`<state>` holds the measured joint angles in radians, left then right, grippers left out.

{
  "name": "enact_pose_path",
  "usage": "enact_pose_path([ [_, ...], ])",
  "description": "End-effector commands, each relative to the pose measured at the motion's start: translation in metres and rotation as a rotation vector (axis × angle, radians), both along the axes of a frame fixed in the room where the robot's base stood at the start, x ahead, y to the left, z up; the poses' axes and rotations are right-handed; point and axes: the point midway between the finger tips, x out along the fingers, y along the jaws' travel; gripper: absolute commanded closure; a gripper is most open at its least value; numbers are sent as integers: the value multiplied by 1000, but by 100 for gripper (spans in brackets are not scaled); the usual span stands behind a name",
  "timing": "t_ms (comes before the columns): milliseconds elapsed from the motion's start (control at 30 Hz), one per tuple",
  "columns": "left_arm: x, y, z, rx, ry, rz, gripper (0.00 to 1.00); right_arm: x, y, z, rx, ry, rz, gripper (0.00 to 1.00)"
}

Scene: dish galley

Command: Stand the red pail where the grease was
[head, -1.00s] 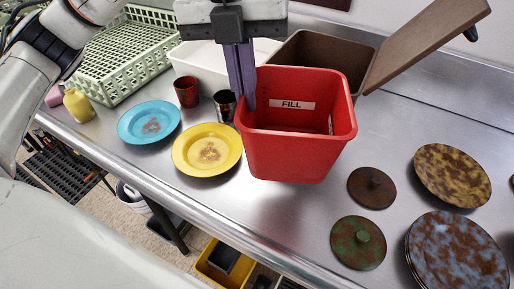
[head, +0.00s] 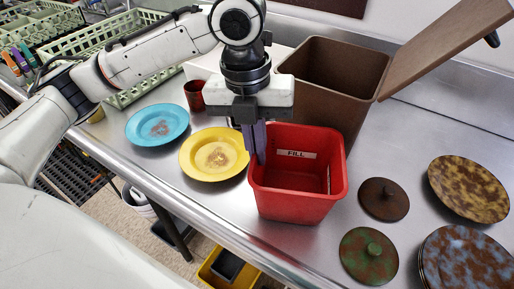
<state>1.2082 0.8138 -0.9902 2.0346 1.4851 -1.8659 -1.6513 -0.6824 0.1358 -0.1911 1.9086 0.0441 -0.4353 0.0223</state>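The red pail (head: 298,196) with a white FILL label is upright at the middle of the steel counter (head: 320,262), in front of the brown bin. It looks to be at counter level, but I cannot tell whether its base touches. My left gripper (head: 254,152) points down at the pail's left rim, its dark fingers close together on the rim wall. I see nothing labelled grease. My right gripper is out of view.
A brown bin (head: 335,80) with a raised lid (head: 445,45) stands behind the pail. Yellow (head: 190,165) and blue (head: 135,128) plates lie left. Pot lids (head: 384,190) (head: 352,250) and stained plates (head: 445,200) (head: 465,268) lie right. A red cup (head: 194,95) stands behind.

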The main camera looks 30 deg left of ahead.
Motion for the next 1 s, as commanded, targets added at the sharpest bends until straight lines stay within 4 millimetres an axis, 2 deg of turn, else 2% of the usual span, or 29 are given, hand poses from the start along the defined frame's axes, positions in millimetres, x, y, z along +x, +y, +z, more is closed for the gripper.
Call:
enact_pose_path([
  [133,0,0,-2,0,0,0,100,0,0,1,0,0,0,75],
  [200,0,0,-2,0,0,0,86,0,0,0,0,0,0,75],
  [267,0,0,-2,0,0,0,79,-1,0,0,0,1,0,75],
  [600,0,0,2,-1,0,0,79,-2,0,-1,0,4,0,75],
  [767,1,1,25,-2,-3,0,79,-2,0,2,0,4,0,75],
  [1000,-1,6,79,-1,-5,2,79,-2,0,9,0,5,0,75],
])
